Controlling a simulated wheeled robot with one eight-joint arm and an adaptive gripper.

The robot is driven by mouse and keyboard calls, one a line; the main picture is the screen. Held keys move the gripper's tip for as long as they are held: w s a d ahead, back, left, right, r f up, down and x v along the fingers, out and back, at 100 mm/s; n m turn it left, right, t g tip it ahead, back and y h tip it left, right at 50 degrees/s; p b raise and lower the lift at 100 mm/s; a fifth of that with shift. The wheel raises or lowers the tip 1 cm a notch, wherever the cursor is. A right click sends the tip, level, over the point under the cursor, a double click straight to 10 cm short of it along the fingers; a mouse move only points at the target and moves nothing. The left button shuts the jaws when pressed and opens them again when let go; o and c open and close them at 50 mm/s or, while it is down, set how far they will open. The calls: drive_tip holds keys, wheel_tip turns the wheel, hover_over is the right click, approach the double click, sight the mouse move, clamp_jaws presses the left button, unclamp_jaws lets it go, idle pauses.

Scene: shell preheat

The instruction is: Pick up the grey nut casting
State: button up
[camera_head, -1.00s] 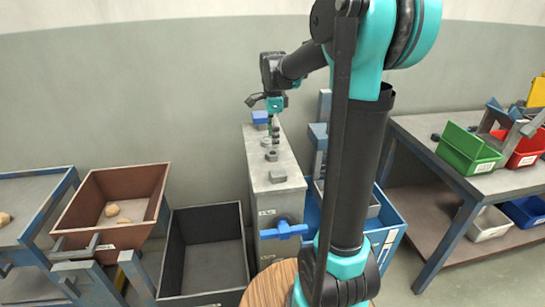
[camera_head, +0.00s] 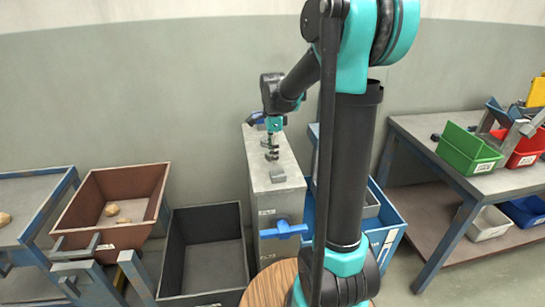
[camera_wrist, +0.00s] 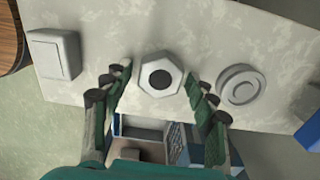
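The grey nut casting (camera_wrist: 160,76) is a light grey hexagonal piece with a dark round hole. It lies flat on the pale mottled top (camera_wrist: 110,25) of a tall grey cabinet, which also shows in the head view (camera_head: 264,208). My gripper (camera_wrist: 158,80) is open, with one green finger left of the nut and one right. Both fingertips look apart from it. In the head view my gripper (camera_head: 272,150) is low over the cabinet top, and it largely hides the nut.
A square grey block (camera_wrist: 53,54) lies left of the nut and a round grey ring (camera_wrist: 241,85) close on its right. A blue object (camera_head: 256,118) is at the cabinet's far end. A dark open bin (camera_head: 205,268) and a brown bin (camera_head: 150,235) stand to the left.

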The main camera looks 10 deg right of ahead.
drive_tip(key=c, duration=0.9)
drive_tip(key=shift+c, duration=0.4)
drive_tip(key=shift+r, duration=0.15)
